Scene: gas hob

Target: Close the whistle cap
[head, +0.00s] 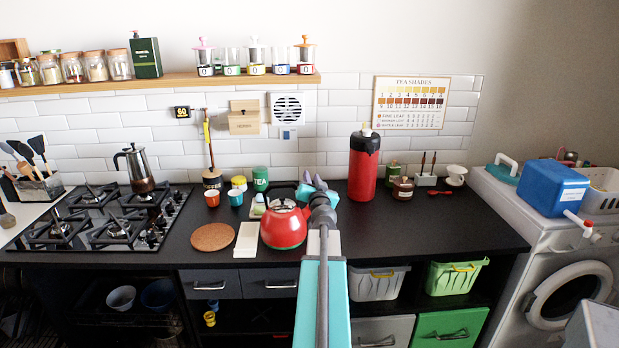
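The red kettle (284,228) stands upright on the black counter, with a dark handle arching over its lid. Its spout and whistle cap cannot be made out; my wrist and gripper cover the kettle's right side. My gripper (311,184) is just above and to the right of the kettle, its teal and pale fingers pointing away from me. The fingers are small and partly overlap the wrist, so their opening and any contact with the kettle are unclear.
A gas hob (100,218) with a moka pot (136,168) is at left. A cork mat (212,237) and white slab (248,239) lie left of the kettle. Small cups (235,197) and a tea tin (261,179) stand behind. A red canister (364,170) stands at right; the counter before it is clear.

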